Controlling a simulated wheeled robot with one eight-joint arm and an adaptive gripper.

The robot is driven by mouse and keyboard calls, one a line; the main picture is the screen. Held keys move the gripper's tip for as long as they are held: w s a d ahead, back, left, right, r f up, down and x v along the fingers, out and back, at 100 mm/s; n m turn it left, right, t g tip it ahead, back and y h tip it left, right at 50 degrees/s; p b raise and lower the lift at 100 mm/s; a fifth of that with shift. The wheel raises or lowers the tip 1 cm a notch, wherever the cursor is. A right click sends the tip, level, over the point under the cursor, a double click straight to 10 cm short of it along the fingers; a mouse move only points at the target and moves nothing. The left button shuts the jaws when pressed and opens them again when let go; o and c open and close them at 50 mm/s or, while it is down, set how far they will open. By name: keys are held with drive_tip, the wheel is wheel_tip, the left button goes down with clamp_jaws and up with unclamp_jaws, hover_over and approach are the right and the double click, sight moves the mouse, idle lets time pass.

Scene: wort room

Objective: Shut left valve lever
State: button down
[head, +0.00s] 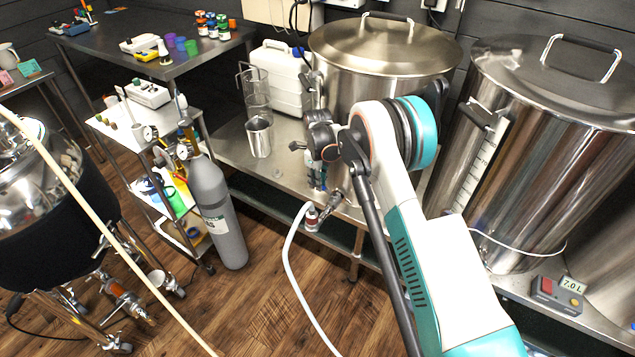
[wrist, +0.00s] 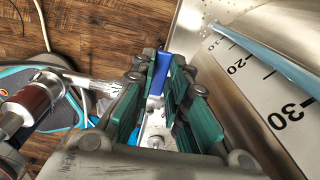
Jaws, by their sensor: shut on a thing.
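The left kettle (head: 365,75) is a lidded steel pot on the bench; its wall with black scale marks fills the right of the wrist view (wrist: 215,95). My gripper (head: 317,176) is low at this kettle's front left side. In the wrist view its green-padded fingers (wrist: 160,100) are shut around a blue valve lever (wrist: 163,70). The lever points toward the top of the picture, between the pads. The valve body is mostly hidden by my fingers. A steel outlet fitting with a red-and-white coupling (head: 312,217) shows below my gripper in the head view.
A white hose (head: 291,262) hangs from the coupling to the floor. A second kettle (head: 545,130) stands right, with a control box (head: 557,296) before it. A steel jug (head: 259,137) stands on the bench, and a grey gas cylinder (head: 217,210) on the floor at left.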

drive_tip(key=shift+w, duration=0.15)
idle(0.4)
drive_tip(key=c, duration=1.6)
unclamp_jaws()
drive_tip(key=shift+o, duration=0.2)
wheel_tip(320, 180, up, 12)
